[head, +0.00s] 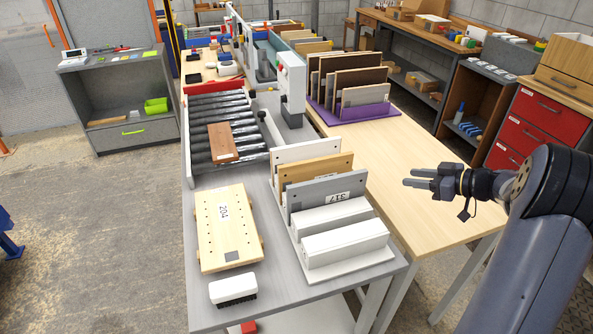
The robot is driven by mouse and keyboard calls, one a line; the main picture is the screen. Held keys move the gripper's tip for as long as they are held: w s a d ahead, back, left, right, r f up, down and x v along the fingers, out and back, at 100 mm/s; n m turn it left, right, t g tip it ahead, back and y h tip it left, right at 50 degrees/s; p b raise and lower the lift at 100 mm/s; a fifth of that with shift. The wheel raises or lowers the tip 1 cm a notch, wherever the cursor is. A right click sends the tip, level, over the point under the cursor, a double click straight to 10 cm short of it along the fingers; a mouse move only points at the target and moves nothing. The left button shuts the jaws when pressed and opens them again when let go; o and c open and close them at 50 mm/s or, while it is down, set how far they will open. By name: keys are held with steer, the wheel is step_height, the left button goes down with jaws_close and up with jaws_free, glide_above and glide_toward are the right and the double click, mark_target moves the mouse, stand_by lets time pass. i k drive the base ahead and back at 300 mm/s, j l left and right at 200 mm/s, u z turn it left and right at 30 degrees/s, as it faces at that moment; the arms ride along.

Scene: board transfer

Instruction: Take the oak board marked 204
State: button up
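The oak board marked 204 (228,232) is a pale wooden panel with rows of small dark holes. It lies flat on the grey table, and its label reads 204. It seems to rest on wooden strips that stick out at its sides. A dark square patch shows near its front edge. My gripper (415,177) is at the right, over the light wooden table, well apart from the board. Its fingers point left, and a gap shows between them. Nothing is between the fingers.
A white rack (353,262) with several upright boards, one marked 317, stands between my gripper and the oak board. A white-topped brush (233,289) lies in front of the board. A brown board (222,142) lies on the rollers behind. The light wooden table (385,165) is mostly clear.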

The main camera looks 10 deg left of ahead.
mark_target(304, 170)
steer(key=i+l+u, duration=0.25)
steer(key=l+u, duration=0.25)
steer(key=i+l+u, duration=0.15)
steer(key=l+u, duration=0.35)
steer(key=l, duration=0.2)
steer(key=l+u, duration=0.45)
steer(key=l, duration=0.2)
steer(key=l+u, duration=0.5)
steer(key=l, duration=0.2)
steer(key=k, duration=0.05)
